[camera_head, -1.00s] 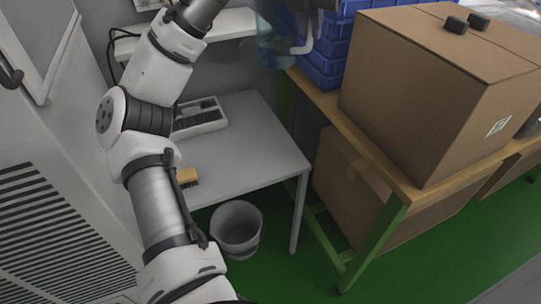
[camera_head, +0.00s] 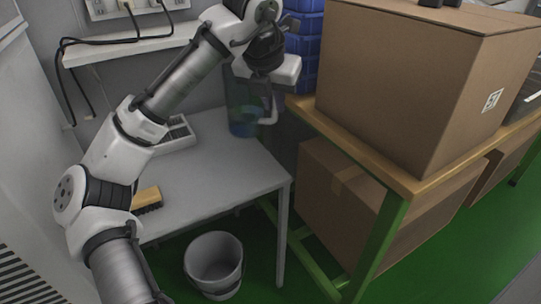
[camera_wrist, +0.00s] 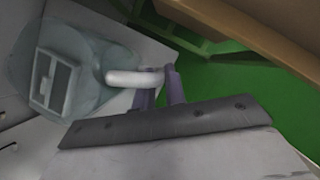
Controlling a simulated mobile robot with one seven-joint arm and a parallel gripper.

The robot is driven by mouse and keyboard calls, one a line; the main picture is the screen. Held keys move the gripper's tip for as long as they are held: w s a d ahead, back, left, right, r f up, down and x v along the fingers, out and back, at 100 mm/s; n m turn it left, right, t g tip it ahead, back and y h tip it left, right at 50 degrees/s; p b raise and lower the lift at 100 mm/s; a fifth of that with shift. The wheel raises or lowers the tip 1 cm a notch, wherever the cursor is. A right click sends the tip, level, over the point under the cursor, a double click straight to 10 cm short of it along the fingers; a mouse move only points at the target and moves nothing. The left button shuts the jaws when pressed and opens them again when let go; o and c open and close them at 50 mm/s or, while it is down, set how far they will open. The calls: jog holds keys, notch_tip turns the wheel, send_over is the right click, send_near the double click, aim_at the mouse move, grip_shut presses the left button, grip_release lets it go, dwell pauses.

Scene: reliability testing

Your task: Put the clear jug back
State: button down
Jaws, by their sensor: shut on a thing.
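The clear jug (camera_head: 241,103) is see-through with a bluish tint and a white handle. In the head view it is upright over the back right of the grey table (camera_head: 215,187); I cannot tell if its base touches the top. My gripper (camera_head: 270,108) is at its right side, shut on the handle. In the wrist view the jug (camera_wrist: 62,65) is at the left, with its white handle (camera_wrist: 135,78) reaching to the fingers of my gripper (camera_wrist: 163,88).
A grey tray (camera_head: 177,135) and a yellow brush (camera_head: 147,198) are on the table. A bucket (camera_head: 213,262) stands on the floor. A wooden bench (camera_head: 345,140) with a large cardboard box (camera_head: 405,85) and blue bins (camera_head: 303,45) is close on the right.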

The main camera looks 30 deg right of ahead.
notch_tip(320, 180, down, 12)
jog(key=b, duration=0.3)
jog(key=shift+r, duration=0.2)
jog(key=shift+f, duration=0.15)
jog(key=c, duration=1.5)
grip_release()
jog(key=shift+o, duration=0.2)
jog(key=p+v, duration=0.3)
jog(key=v, duration=0.9)
